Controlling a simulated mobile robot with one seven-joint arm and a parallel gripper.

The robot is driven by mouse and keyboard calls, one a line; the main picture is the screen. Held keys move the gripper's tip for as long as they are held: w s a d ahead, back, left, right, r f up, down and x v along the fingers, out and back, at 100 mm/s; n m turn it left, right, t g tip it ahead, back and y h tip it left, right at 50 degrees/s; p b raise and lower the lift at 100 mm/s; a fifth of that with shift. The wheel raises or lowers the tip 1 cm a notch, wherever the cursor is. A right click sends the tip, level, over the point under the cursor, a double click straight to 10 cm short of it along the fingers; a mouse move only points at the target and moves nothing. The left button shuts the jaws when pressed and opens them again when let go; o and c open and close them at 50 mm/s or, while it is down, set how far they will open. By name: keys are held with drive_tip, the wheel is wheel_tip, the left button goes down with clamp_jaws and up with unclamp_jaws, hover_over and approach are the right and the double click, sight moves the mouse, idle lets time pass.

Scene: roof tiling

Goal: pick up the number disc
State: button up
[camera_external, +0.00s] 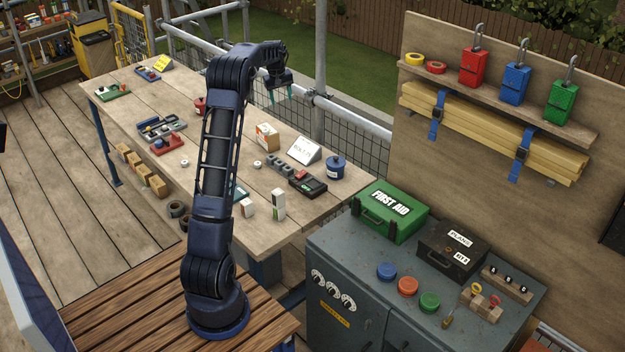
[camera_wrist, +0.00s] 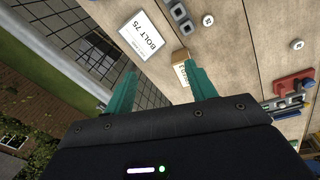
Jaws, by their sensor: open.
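Two small white discs lie flat on the long wooden table (camera_external: 225,178); I cannot tell which is the number disc. One disc (camera_external: 257,164) is near the table's middle and shows at the top of the wrist view (camera_wrist: 207,19) with a dark mark. The other disc (camera_external: 184,163) lies further left, beside a red tool, and shows at the right in the wrist view (camera_wrist: 297,44). My gripper (camera_external: 280,96) is open and empty, raised over the table's far edge. In the wrist view its teal fingers (camera_wrist: 160,68) are apart, and neither touches a disc.
A small carton (camera_external: 267,137) stands below my gripper, partly behind a finger in the wrist view. A BOLT 75 sign (camera_external: 304,151), grey blocks (camera_external: 280,166) and a blue tin (camera_external: 336,167) stand nearby. A railing with mesh (camera_external: 345,118) runs along the far edge.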

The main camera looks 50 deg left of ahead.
drive_tip(key=a+f+n, duration=0.3)
drive_tip(key=a+f, duration=0.9)
drive_tip(key=a, duration=0.3)
hover_over(266, 129)
drive_tip(key=s, duration=0.1)
drive_tip(key=f, duration=0.5)
drive_tip(key=shift+s+d+f, duration=0.15)
drive_tip(key=shift+s+d, duration=0.05)
drive_tip(key=shift+d, duration=0.05)
drive_tip(key=shift+w+a+f, duration=0.1)
drive_tip(key=shift+w+f, duration=0.1)
drive_tip(key=shift+f, duration=1.1)
drive_tip(key=shift+w+a+f, duration=0.1)
drive_tip(key=shift+w+f, duration=0.05)
drive_tip(key=shift+f, duration=1.1)
drive_tip(key=c, duration=1.2)
drive_tip(key=shift+o, duration=0.2)
wheel_tip(266, 129, up, 20)
drive_tip(key=g, duration=0.2)
drive_tip(key=f, duration=1.9)
drive_tip(key=shift+w+f, duration=0.2)
drive_tip(key=shift+f, duration=0.15)
